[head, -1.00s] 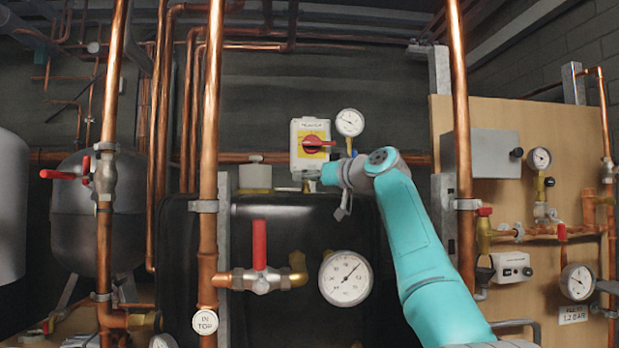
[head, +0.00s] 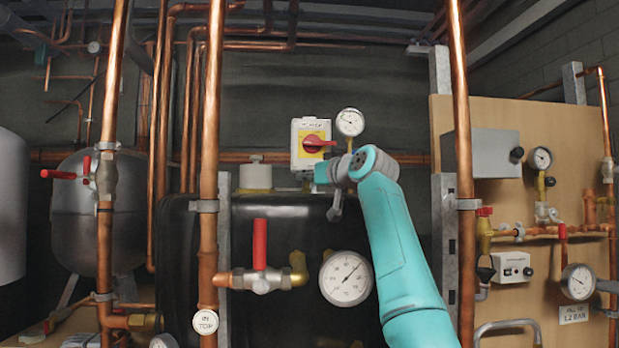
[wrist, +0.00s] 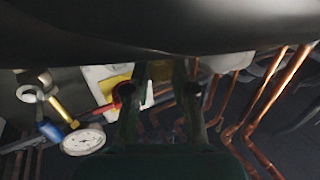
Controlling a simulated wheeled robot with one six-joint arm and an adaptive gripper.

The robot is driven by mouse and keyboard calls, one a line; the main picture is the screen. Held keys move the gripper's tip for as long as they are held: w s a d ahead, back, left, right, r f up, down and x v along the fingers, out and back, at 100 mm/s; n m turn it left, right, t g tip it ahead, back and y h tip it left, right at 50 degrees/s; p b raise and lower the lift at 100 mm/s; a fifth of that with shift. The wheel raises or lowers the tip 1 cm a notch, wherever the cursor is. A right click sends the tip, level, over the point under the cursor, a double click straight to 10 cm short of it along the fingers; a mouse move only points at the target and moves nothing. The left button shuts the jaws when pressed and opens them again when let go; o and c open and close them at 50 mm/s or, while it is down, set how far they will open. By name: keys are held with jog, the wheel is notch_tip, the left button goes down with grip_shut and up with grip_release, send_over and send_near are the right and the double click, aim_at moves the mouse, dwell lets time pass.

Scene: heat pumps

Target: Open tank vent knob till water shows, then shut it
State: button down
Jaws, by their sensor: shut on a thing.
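The black tank (head: 290,222) stands in the middle of the head view, with its top edge just below my gripper (head: 314,180). My turquoise wrist and arm hide most of the gripper there. In the wrist view, my gripper (wrist: 160,78) has its two dark fingers reaching toward the tank's dark curved body (wrist: 150,30). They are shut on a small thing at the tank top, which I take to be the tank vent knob. The knob is too dark and covered to make out, so its turn cannot be read. No water shows in either view.
A switch box with a red handle (head: 318,143) and a small gauge (head: 350,122) are close behind my gripper. A white cap (head: 255,172) sits left of it. Copper pipes (head: 462,160) stand upright on both sides. A red-handled valve (head: 260,245) is on the tank front.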

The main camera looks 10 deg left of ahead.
jog(key=m+t+h, duration=0.1)
jog(key=m+h, duration=0.1)
jog(key=m+t+h, duration=0.1)
jog(key=shift+s+a+t+h, duration=0.15)
jog(key=shift+a+t+h, duration=0.15)
jog(key=shift+h, duration=0.1)
jog(key=shift+m+t+h, duration=0.9)
jog(key=shift+m+h, duration=0.7)
jog(key=shift+h, duration=1)
jog(key=c, duration=0.9)
grip_release()
jog(key=shift+c, duration=0.2)
jog(key=s+d, duration=0.2)
jog(key=s, duration=0.9)
jog(key=shift+s, duration=0.4)
